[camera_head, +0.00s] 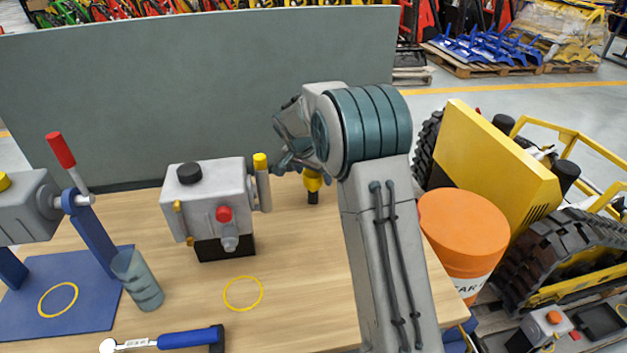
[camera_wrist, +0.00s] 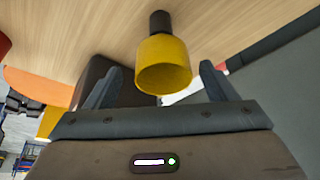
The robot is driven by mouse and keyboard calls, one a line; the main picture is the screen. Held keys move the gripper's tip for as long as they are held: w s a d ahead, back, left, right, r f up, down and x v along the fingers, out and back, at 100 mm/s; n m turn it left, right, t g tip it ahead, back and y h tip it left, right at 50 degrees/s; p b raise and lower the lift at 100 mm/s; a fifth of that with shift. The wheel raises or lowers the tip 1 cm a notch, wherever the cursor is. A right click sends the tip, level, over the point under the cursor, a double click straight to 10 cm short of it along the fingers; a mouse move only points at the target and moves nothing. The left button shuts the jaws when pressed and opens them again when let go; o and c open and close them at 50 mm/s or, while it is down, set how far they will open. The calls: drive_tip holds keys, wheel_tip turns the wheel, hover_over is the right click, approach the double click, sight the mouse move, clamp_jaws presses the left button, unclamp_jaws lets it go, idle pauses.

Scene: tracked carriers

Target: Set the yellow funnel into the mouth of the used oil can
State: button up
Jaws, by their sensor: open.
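The yellow funnel (camera_head: 313,181) is upright near the back of the wooden table, its wide end up and a black part below. My arm partly hides it in the head view. In the wrist view the funnel (camera_wrist: 165,65) has its open rim facing me and lies between the two fingertips, with a gap on each side. My gripper (camera_head: 290,164) is open and empty, just above and left of the funnel; both fingers show in the wrist view (camera_wrist: 161,75). A dark block (camera_wrist: 98,78) shows behind the left finger; I cannot tell whether it is the used oil can.
A grey unit (camera_head: 208,190) with a black cap and red knob stands left of the funnel. An orange drum (camera_head: 464,225) and yellow tracked carrier (camera_head: 490,150) are right.

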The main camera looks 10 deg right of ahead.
drive_tip(key=shift+a+p+x, duration=0.15)
drive_tip(key=shift+p+x, duration=0.1)
drive_tip(key=shift+x, duration=1.1)
drive_tip(key=shift+a+p+x, duration=0.1)
drive_tip(key=shift+p+x, duration=0.1)
drive_tip(key=shift+x, duration=1.1)
drive_tip(key=c, duration=1.1)
